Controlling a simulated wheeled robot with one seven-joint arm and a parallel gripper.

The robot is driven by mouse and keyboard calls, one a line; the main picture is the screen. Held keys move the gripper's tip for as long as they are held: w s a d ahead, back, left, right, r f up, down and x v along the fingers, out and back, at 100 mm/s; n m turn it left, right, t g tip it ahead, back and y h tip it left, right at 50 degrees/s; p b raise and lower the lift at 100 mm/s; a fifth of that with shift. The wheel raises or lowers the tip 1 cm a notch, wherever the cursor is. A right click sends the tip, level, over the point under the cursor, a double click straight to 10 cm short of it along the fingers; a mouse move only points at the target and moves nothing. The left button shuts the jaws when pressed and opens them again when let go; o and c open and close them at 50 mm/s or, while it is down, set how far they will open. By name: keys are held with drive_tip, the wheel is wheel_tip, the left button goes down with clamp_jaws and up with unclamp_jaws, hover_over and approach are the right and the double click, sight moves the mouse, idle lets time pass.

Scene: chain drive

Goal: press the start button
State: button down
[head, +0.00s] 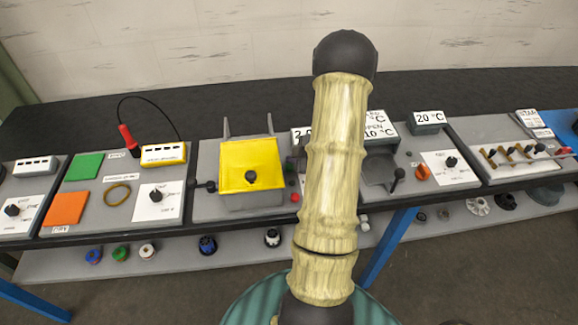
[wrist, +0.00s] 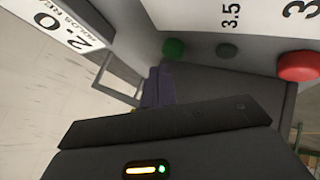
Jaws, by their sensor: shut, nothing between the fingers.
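In the wrist view a green button (wrist: 174,48) sits on a grey panel, with a dark grey-green button (wrist: 227,50) and a larger red button (wrist: 299,66) to its right. I cannot read a start label on any of them. My gripper (wrist: 157,86) is shut and empty, its dark fingertips just below the green button in the picture. I cannot tell whether they touch the panel. In the head view my arm hides the gripper and most of this panel; a small red button (head: 295,197) shows left of the arm.
A yellow-lidded box (head: 252,165) with a black knob stands left of my arm. A 2.0 sign (wrist: 75,38) stands close by in the wrist view. An orange knob (head: 422,172) and a row of levers (head: 520,152) lie to the right. Several small parts fill the lower shelf.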

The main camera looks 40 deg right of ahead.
sight(292, 167)
drive_tip(key=shift+f, duration=0.15)
drive_tip(key=shift+w+f, duration=0.1)
drive_tip(key=shift+f, duration=0.15)
drive_tip(key=shift+a+f+b, duration=0.1)
drive_tip(key=shift+f+b, duration=0.45)
drive_tip(key=shift+b, duration=0.05)
idle(1.0)
drive_tip(key=shift+r, duration=0.1)
drive_tip(key=shift+r+p, duration=0.9)
wheel_tip(292, 167, up, 5)
drive_tip(key=p, duration=0.4)
drive_tip(key=shift+p, duration=0.35)
idle(0.8)
